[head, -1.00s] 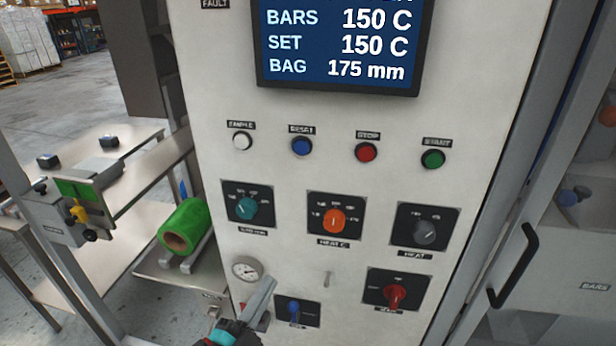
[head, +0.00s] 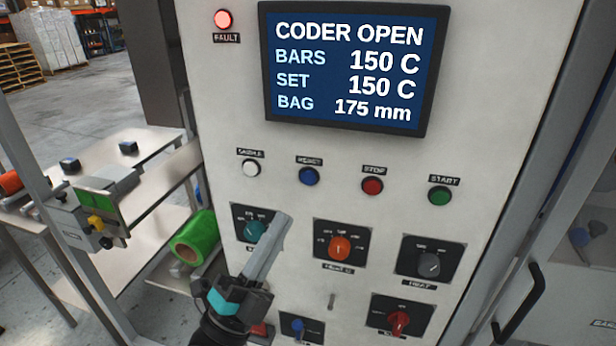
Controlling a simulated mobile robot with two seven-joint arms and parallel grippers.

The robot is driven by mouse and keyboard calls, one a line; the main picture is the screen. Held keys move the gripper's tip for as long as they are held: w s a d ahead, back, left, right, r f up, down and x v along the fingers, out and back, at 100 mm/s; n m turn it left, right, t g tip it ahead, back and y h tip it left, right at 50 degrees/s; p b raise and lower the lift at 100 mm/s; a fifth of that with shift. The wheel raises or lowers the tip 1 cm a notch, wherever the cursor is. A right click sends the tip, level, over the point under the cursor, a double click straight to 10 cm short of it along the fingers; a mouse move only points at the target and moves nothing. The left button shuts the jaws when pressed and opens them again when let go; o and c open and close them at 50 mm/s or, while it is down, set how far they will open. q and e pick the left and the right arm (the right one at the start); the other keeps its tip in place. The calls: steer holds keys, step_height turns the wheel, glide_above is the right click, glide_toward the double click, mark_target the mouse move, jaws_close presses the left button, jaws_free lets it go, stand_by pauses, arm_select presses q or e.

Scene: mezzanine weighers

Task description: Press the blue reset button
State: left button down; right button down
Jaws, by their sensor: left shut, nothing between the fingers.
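The blue reset button (head: 309,176) is on the white control panel (head: 480,120), under a RESET label. It sits between a white button (head: 251,168) and the red stop button (head: 372,186). My left gripper (head: 279,220) is shut and empty, its fingers pointing up and to the right. In the picture its tip is below and left of the blue button, apart from it, and partly covers the teal knob (head: 256,231). How far the tip is from the panel is hard to tell. My right gripper is not in view.
The screen (head: 350,75) reads CODER OPEN, and the red FAULT lamp (head: 222,19) is lit. A green start button (head: 439,196), an orange knob (head: 340,247) and a grey knob (head: 428,264) are nearby. A green roll (head: 196,240) is at left, a black door handle (head: 520,302) at right.

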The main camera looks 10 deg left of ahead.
mark_target(308, 178)
arm_select(q)
steer(key=shift+w, duration=0.1)
steer(key=shift+w+d+b, duration=0.15)
steer(key=shift+w+b, duration=1.5)
steer(key=shift+w, duration=2.7)
steer(key=shift+w, duration=0.15)
steer(key=shift+w, duration=0.25)
